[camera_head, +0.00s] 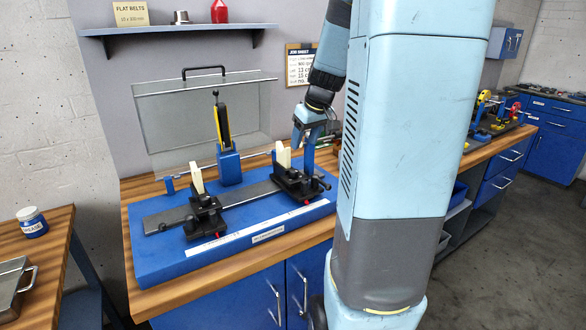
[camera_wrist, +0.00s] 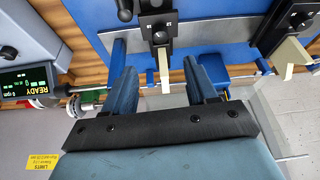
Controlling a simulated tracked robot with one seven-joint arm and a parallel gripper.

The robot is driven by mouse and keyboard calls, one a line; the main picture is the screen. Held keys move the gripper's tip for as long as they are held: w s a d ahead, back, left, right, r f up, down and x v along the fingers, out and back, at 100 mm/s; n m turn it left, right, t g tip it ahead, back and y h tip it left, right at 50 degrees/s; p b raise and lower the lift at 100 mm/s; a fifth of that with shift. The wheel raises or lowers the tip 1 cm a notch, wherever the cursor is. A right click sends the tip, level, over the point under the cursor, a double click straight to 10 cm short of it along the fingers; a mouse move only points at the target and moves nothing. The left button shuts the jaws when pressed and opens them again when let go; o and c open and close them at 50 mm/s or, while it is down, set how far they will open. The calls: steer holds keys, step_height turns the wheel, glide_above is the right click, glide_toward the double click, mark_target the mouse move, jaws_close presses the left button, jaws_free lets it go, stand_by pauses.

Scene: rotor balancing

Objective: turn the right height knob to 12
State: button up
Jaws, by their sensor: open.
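The right stand (camera_head: 290,182) sits on the blue balancing bench, a black block with a cream upright plate. A dark knob (camera_head: 325,184) shows at its right side; I cannot read a height number. My gripper (camera_head: 303,148) hangs just above and behind this stand, empty. In the wrist view my gripper (camera_wrist: 162,80) has its two blue fingers apart, with the cream plate (camera_wrist: 164,70) showing between them, apart from both. A dark round knob (camera_wrist: 125,14) shows at that view's top edge. The left stand (camera_head: 203,215) stands farther left on the rail.
A blue post (camera_head: 229,165) with a yellow and black piece stands behind the rail, before a clear guard (camera_head: 205,110). A display reading READY (camera_wrist: 28,80) is at the wrist view's left. A white scale strip (camera_head: 245,236) runs along the bench's front. My arm hides the right part.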

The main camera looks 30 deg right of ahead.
mark_target(294, 170)
steer(key=x, duration=1.2)
steer(key=shift+f, duration=0.2)
steer(key=c, duration=1.1)
